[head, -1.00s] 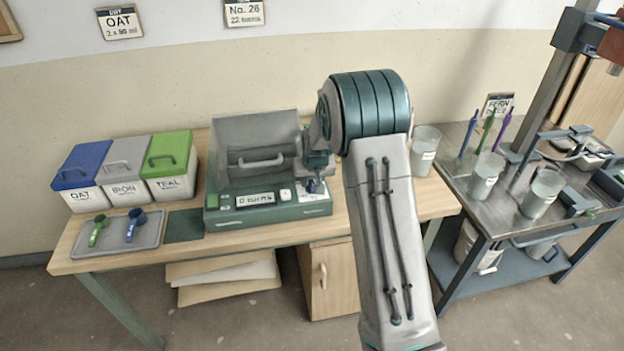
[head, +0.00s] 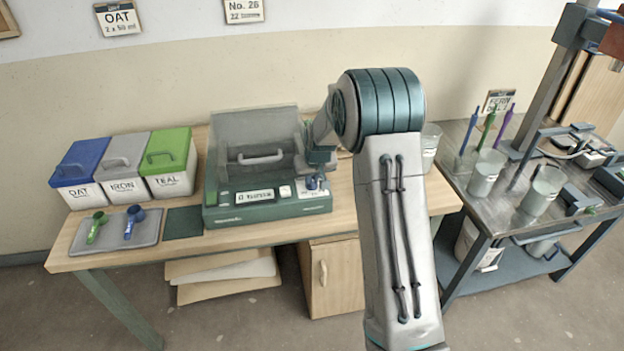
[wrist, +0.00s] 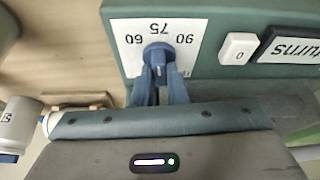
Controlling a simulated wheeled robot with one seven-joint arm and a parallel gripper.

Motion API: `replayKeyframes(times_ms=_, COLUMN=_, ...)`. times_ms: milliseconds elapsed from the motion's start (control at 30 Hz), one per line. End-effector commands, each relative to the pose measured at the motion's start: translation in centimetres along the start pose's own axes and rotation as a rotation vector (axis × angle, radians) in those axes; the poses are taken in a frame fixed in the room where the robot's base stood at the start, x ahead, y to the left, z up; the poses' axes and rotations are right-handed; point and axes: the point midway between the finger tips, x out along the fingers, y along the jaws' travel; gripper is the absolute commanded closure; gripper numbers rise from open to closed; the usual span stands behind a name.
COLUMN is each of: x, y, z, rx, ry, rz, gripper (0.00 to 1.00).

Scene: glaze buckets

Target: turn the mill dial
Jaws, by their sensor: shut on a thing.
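The mill (head: 225,213) is a dark green machine with a raised clear lid, on the wooden table. Its dial (head: 313,183) is a small blue knob at the front right of its panel. In the wrist view the dial (wrist: 158,55) sits on a white scale plate (wrist: 125,42) that reads 60, 75 and 90, upside down. The knob's bar lies roughly in line with the 75. My gripper (wrist: 160,78) is shut on the dial, a finger on each side. The fingertips partly hide the knob's near end.
A white button (wrist: 238,48) and a black display (wrist: 290,48) reading "turns" lie right of the dial. Lidded bins (head: 120,180) and a tray (head: 150,233) with two scoops stand left of the mill. A beaker (head: 430,150) stands behind my arm.

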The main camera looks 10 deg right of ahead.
Motion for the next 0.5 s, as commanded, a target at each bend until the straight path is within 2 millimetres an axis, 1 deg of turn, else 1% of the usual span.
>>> replayKeyframes(times_ms=33, x=0.33, y=0.17, z=0.14, rx=-0.024, ry=0.001, rz=-0.012, gripper=1.00)
replayKeyframes(times_ms=100, x=0.36, y=0.22, z=0.17, rx=-0.070, ry=0.001, rz=-0.032, gripper=1.00)
replayKeyframes(times_ms=500, x=0.22, y=0.39, z=0.04, rx=-0.399, ry=0.001, rz=-0.169, gripper=1.00)
